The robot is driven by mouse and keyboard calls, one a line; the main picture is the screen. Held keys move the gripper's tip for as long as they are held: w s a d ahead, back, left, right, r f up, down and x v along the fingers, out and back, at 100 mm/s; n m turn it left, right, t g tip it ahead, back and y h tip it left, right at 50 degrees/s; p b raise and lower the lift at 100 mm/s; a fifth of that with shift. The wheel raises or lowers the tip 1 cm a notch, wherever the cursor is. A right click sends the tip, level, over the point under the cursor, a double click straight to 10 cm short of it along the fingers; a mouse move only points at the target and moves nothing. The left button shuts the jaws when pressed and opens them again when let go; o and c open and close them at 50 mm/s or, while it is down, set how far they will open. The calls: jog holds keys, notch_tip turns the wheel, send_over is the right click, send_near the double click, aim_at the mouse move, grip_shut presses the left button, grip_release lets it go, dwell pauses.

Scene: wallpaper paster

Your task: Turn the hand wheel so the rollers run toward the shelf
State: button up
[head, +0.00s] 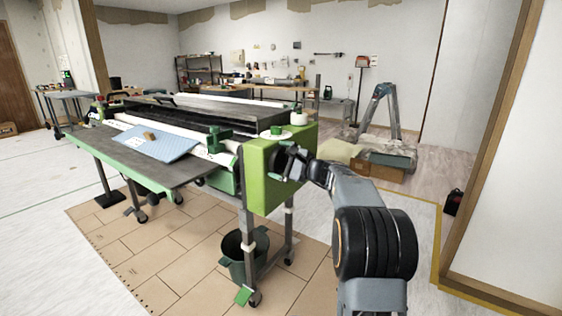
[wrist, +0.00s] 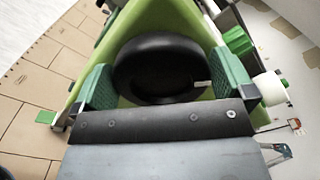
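The paster's green end box (head: 262,180) stands in the middle of the head view, at the near end of the machine. The black hand wheel (wrist: 160,68) shows in the wrist view against the green box. In the head view it is mostly hidden by my gripper (head: 291,163). In the wrist view my gripper (wrist: 164,85) is open. Its two green finger pads are wide apart, one on each side of the wheel. I cannot tell whether the pads touch the rim. The dark long rollers (head: 190,112) lie along the machine. A shelf (head: 196,70) stands at the back wall.
A blue patterned sheet (head: 155,143) with a brown block lies on the paster's table (head: 150,172). A dark bucket (head: 243,256) stands on the floor below the box. A stepladder (head: 381,110) and cardboard box (head: 378,170) are behind my arm. Open floor lies left.

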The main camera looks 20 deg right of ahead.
jog(key=p+v, duration=0.2)
jog(key=v, duration=1.1)
jog(key=shift+s+p, duration=0.3)
jog(key=shift+p, duration=0.1)
jog(key=shift+d, duration=0.15)
